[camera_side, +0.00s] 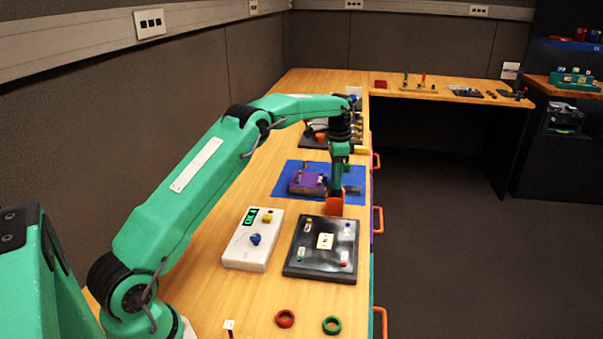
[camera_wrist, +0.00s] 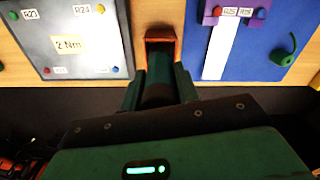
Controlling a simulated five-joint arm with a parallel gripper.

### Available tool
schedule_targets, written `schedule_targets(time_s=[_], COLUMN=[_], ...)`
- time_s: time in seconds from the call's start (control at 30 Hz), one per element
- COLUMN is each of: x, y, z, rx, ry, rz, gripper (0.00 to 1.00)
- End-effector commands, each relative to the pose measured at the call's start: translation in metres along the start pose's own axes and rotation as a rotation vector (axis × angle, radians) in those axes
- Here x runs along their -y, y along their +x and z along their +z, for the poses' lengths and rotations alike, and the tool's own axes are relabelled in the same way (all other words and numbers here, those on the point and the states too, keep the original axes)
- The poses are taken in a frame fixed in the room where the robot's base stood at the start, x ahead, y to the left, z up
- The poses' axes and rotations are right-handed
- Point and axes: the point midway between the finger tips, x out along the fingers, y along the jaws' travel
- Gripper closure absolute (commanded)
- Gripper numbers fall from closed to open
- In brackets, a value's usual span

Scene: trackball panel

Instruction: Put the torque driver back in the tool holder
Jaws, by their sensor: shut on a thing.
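The orange tool holder (camera_side: 334,204) stands on the bench between the black panel and the blue mat. In the wrist view its square orange rim (camera_wrist: 161,40) shows just beyond my fingers. My gripper (camera_side: 338,172) is directly above it, pointing down and shut on the torque driver. In the wrist view the driver (camera_wrist: 157,94) is a dark round piece between my green fingers (camera_wrist: 160,88), mostly hidden by them. Its lower end lines up with the holder's mouth. I cannot tell how deep it sits there.
The black panel (camera_side: 318,262) with labelled screws and a "2 Nm" card (camera_wrist: 70,45) is beside the holder. A purple fixture (camera_side: 307,184) sits on the blue mat (camera_side: 281,183). The bench edge is close.

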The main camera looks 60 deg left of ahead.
Motion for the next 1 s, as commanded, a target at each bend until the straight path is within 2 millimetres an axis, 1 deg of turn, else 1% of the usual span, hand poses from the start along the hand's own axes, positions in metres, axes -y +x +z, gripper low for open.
schedule_targets(time_s=[0.1, 0.5, 0.53, 0.63, 1.0], x=[0.0002, 0.0002, -0.0001, 0.0000, 0.0002], y=[0.0055, 0.0085, 0.0097, 0.0094, 0.0076], z=[-0.0002, -0.0002, 0.0000, 0.0000, -0.0002], rx=[-0.002, -0.001, 0.000, 0.000, -0.001], ry=[0.000, 0.000, 0.000, 0.000, 0.000], rz=[-0.002, -0.002, 0.000, -0.001, -0.001], gripper=[0.92, 0.92, 0.67, 0.47, 0.47])
